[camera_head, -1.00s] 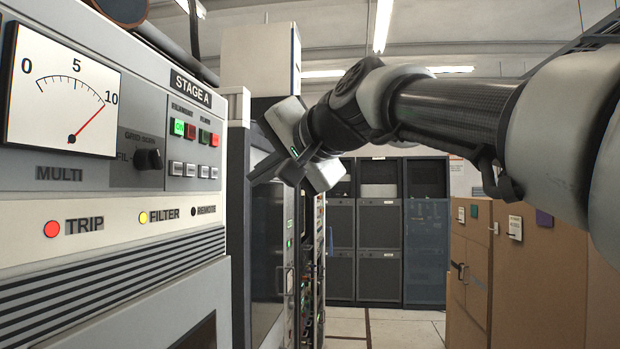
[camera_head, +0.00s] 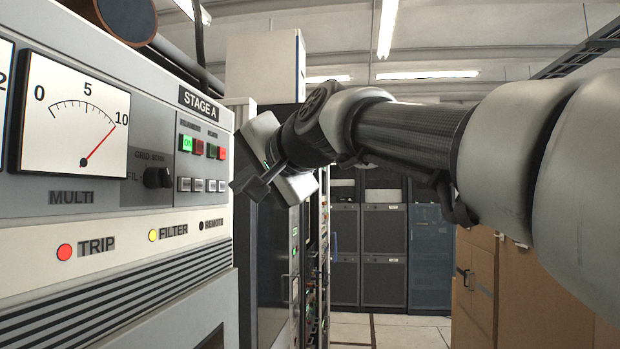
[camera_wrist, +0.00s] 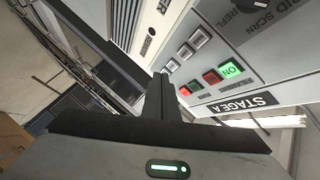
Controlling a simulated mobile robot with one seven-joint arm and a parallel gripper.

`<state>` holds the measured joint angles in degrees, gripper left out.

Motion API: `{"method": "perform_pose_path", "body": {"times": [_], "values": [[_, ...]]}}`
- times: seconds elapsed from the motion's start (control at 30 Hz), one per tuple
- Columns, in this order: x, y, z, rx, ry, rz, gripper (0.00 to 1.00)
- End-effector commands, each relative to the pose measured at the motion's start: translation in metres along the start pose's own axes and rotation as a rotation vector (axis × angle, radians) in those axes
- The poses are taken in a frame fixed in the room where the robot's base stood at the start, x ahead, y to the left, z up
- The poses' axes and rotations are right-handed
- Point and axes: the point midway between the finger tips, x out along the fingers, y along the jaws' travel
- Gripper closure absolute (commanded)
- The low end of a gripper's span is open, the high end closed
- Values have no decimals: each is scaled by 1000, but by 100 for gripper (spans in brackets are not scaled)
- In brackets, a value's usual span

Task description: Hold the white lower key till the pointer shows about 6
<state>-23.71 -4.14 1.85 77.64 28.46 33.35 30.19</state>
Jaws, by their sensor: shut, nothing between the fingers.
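The meter (camera_head: 75,118) on the left panel has a scale from 0 to 10, and its red pointer (camera_head: 99,146) stands near 10. Several pale lower keys (camera_head: 197,185) sit in a row under lit green "ON" (camera_head: 186,143), red and dark green buttons. The lower keys also show in the wrist view (camera_wrist: 185,51), as does the green button (camera_wrist: 231,69). My gripper (camera_head: 234,186) is shut and empty, its tip just right of the row's right end. In the wrist view the gripper (camera_wrist: 163,77) tip overlaps that end; I cannot tell whether it touches a key.
A dark rotary knob (camera_head: 157,177) projects from the panel left of the keys. Dark rack cabinets (camera_head: 384,240) stand at the back and brown cabinets (camera_head: 475,270) at right, with clear floor between.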

Motion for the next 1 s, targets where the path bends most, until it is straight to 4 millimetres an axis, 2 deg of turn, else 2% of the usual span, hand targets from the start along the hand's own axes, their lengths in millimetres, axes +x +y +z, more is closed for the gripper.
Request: {"method": "perform_pose_path", "body": {"times": [0.13, 0.4, 1.0], "values": [[14, -14, 9, 1, -4, 1, 100], [28, -21, 20, 1, -2, 0, 100], [29, -21, 22, 0, -1, -1, 100]]}}
